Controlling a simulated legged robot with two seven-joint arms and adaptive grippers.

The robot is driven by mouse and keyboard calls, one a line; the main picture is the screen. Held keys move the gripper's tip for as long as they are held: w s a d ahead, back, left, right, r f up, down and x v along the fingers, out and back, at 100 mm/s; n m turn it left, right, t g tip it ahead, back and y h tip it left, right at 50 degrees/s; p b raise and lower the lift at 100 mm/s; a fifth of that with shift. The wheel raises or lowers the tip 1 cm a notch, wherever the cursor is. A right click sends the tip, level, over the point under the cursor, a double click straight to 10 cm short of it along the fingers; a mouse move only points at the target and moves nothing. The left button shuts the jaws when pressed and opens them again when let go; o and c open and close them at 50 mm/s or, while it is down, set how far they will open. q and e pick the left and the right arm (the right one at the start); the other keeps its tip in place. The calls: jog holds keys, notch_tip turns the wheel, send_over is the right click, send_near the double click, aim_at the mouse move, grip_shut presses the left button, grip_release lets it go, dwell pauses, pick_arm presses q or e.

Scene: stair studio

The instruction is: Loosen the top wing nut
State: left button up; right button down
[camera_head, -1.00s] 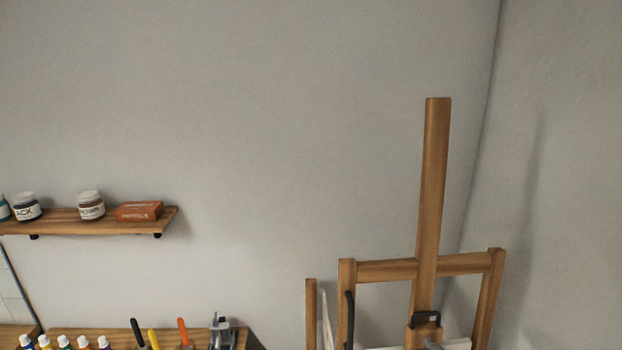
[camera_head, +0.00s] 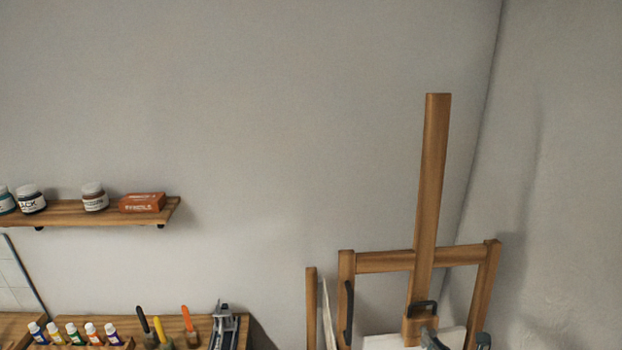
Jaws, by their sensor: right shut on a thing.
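A wooden easel (camera_head: 432,170) stands at the right, its tall mast upright between two side posts. A wooden block with a black bracket (camera_head: 422,308) sits low on the mast. My right gripper (camera_head: 434,341) shows only in part at the bottom edge, as grey pieces just below the block. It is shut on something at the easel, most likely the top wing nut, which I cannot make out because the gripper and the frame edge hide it. A white panel (camera_head: 384,342) shows behind it. My left gripper is not in view.
A wall shelf (camera_head: 80,212) at the left holds jars and an orange box (camera_head: 143,203). Below it, a wooden table (camera_head: 100,322) carries paint tubes, several coloured-handled tools and a grey metal device (camera_head: 224,325). The wall between shelf and easel is bare.

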jog(key=c, duration=1.3)
grip_release()
jog(key=shift+f, duration=0.3)
jog(key=shift+w, duration=0.1)
jog(key=shift+d+r, duration=0.1)
jog(key=shift+s+a+f+b+v, duration=0.1)
jog(key=shift+f+b+v, duration=0.05)
jog(key=shift+v, duration=0.85)
jog(key=shift+s+a+f+b+v, duration=0.1)
jog(key=shift+a+f+v, duration=0.05)
jog(key=shift+v, duration=0.85)
jog(key=shift+a+f+b+v, duration=0.1)
jog(key=shift+b+v, duration=0.05)
jog(key=shift+v, duration=0.85)
